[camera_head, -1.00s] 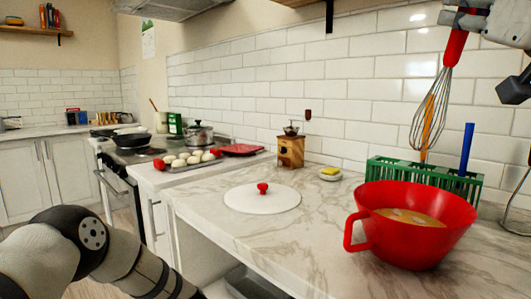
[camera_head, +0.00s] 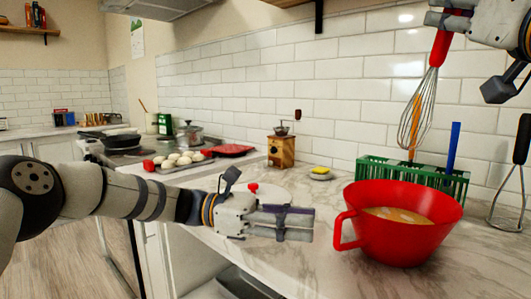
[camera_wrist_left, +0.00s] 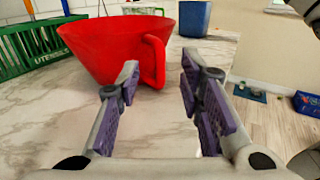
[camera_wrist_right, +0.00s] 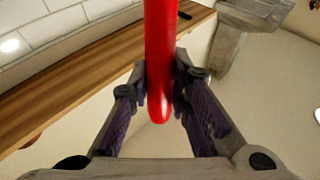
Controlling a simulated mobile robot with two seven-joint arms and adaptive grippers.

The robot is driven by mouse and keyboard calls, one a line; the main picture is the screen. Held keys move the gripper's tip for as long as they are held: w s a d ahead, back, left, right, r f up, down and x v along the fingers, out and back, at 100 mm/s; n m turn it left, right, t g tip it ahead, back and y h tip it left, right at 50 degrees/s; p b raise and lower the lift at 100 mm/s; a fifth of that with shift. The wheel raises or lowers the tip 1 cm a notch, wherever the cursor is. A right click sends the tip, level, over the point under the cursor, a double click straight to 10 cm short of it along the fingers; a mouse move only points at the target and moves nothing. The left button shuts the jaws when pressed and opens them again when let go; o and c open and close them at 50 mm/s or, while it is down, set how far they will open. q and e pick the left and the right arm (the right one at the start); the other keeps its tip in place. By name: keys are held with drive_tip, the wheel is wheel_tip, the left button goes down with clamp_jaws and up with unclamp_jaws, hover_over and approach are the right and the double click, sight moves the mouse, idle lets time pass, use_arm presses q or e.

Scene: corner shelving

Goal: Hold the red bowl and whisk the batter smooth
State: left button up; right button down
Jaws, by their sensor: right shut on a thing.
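The red bowl (camera_head: 405,240) stands upright on the marble counter with yellowish batter (camera_head: 398,215) inside. Its handle (camera_head: 343,232) points left, towards my left gripper (camera_head: 298,224). That gripper is empty and just left of the handle, not touching it. In the left wrist view the left gripper (camera_wrist_left: 158,88) is open, with the bowl (camera_wrist_left: 105,45) and its handle (camera_wrist_left: 154,60) beyond the fingers. My right gripper (camera_wrist_right: 162,90) is shut on the red handle of the whisk (camera_wrist_right: 160,60). The whisk (camera_head: 418,108) hangs wires down in the air, above and behind the bowl.
A green utensil rack (camera_head: 455,186) stands behind the bowl. A masher (camera_head: 510,180) is to its right. Eggs (camera_head: 180,158) lie farther back.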

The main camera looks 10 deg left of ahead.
use_arm(q)
drive_tip(key=d, duration=0.4)
drive_tip(key=shift+d, duration=0.25)
drive_tip(key=shift+c, duration=0.6)
clamp_jaws()
drive_tip(key=shift+c, duration=0.3)
unclamp_jaws()
